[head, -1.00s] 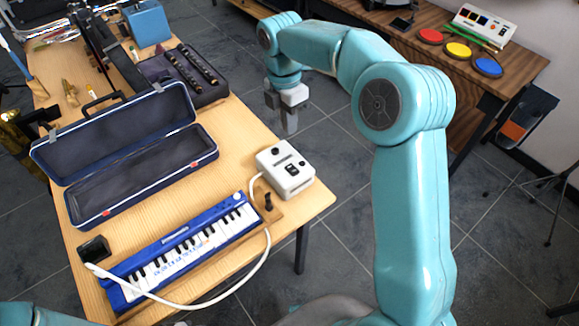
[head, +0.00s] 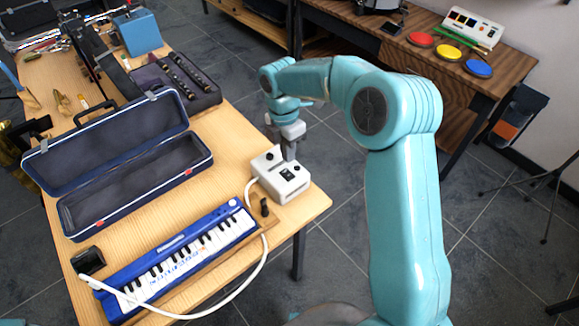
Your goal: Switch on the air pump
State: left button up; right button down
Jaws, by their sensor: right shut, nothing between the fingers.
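The air pump is a small white box (head: 283,180) near the right edge of the wooden table. Its top carries a black knob, a dark rocker switch (head: 287,175) and a small dark knob or port. A white hose runs from it along the blue keyboard (head: 175,258). My right gripper (head: 290,157) is shut and empty, pointing down at the pump's far right edge. I cannot tell whether its tips touch the pump. My left gripper is not in view.
An open dark blue instrument case (head: 135,190) lies left of the pump. A small black box (head: 89,260) sits left of the keyboard. A case with dark woodwind pieces (head: 178,85) lies behind.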

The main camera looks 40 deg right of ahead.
aim_at(290, 176)
jog(key=f, duration=0.5)
jog(key=shift+s+f, duration=0.35)
jog(key=shift+f, duration=0.05)
jog(key=shift+f, duration=0.35)
jog(key=shift+s+a+r, duration=0.1)
jog(key=shift+s+r, duration=0.05)
jog(key=shift+s, duration=0.05)
jog(key=shift+w, duration=0.1)
